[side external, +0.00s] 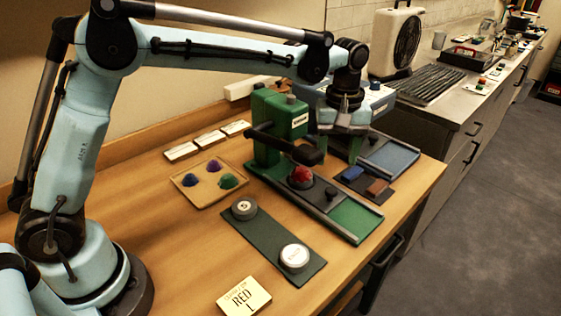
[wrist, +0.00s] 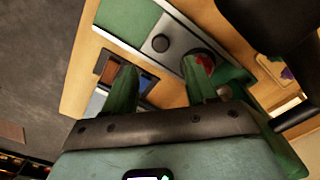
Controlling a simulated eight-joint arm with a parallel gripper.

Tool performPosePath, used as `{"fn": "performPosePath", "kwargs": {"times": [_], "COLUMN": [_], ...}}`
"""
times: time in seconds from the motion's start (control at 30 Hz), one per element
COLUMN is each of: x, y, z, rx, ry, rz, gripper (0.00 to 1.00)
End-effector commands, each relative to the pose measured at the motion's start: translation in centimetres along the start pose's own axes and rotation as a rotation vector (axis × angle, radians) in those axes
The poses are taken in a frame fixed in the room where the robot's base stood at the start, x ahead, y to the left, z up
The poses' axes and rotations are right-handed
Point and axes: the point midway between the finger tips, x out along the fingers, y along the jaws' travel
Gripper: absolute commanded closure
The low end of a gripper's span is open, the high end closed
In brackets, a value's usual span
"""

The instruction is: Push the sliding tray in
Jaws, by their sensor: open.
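The green press (side external: 280,125) stands at the middle of the table with a black lever arm reaching forward. Its grey sliding tray (side external: 318,187) carries a small dark knob (side external: 331,193) and a round seat with a red dome (side external: 302,174). A green surface (side external: 355,218) lies bare in front of the tray. In the wrist view the tray (wrist: 176,27), knob (wrist: 160,43) and red dome (wrist: 206,64) show beyond the fingers. My gripper (side external: 338,154) is open, fingers down, to the right of the press, apart from the knob. The fingers also show in the wrist view (wrist: 160,78).
A dark mat with a blue block (side external: 352,173) and a brown block (side external: 377,187) lies right of the tray. A blue-surfaced slide (side external: 390,158) is behind it. A wooden tray (side external: 205,199) with coloured lumps and a dark green mat (side external: 265,235) with two discs lie left.

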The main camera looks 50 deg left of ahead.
Motion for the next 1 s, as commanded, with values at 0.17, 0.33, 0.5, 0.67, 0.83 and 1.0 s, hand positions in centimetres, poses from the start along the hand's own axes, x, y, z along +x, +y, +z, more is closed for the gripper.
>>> {"fn": "performPosePath", "kwargs": {"times": [0.17,0.33,0.5,0.67,0.83,1.0], "x": [-2.3,-3.2,-3.4,-3.4,-3.4,-3.4], "y": [0.0,0.0,0.0,0.0,0.0,0.0], "z": [0.0,0.0,0.0,0.0,0.0,0.0], "rx": [0.000,0.000,0.000,0.001,0.101,0.421], "ry": [0.000,0.000,0.000,0.000,0.000,0.000], "rz": [0.000,0.000,0.000,0.000,0.000,0.000], "gripper": [0.43,0.43,0.43,0.43,0.43,0.43]}}
